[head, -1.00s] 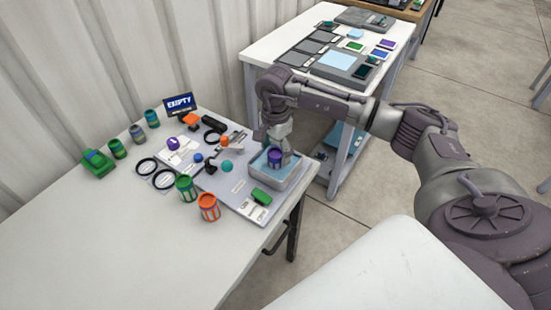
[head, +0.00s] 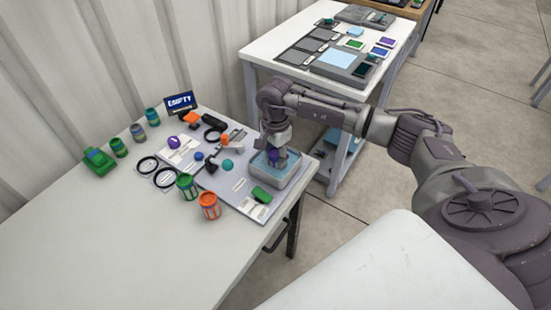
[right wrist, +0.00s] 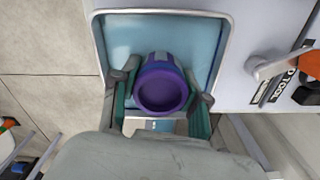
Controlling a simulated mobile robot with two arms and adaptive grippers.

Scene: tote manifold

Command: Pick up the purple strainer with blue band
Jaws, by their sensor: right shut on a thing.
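The purple strainer with blue band (right wrist: 162,86) is in the middle of the right wrist view, inside a grey-rimmed tray with a blue floor (right wrist: 121,34). My right gripper (right wrist: 161,88) has a finger on each side of it and is shut on it. In the head view the strainer (head: 272,155) is partly hidden by my right gripper (head: 277,151), which points down into the tray (head: 283,181) at the table's right end. I cannot tell whether the strainer touches the tray floor. My left gripper is not in view.
A green strainer (head: 187,186) and an orange one (head: 210,205) stand left of the tray. Black rings, small balls and a sign (head: 181,103) are further left. The table's near left is clear.

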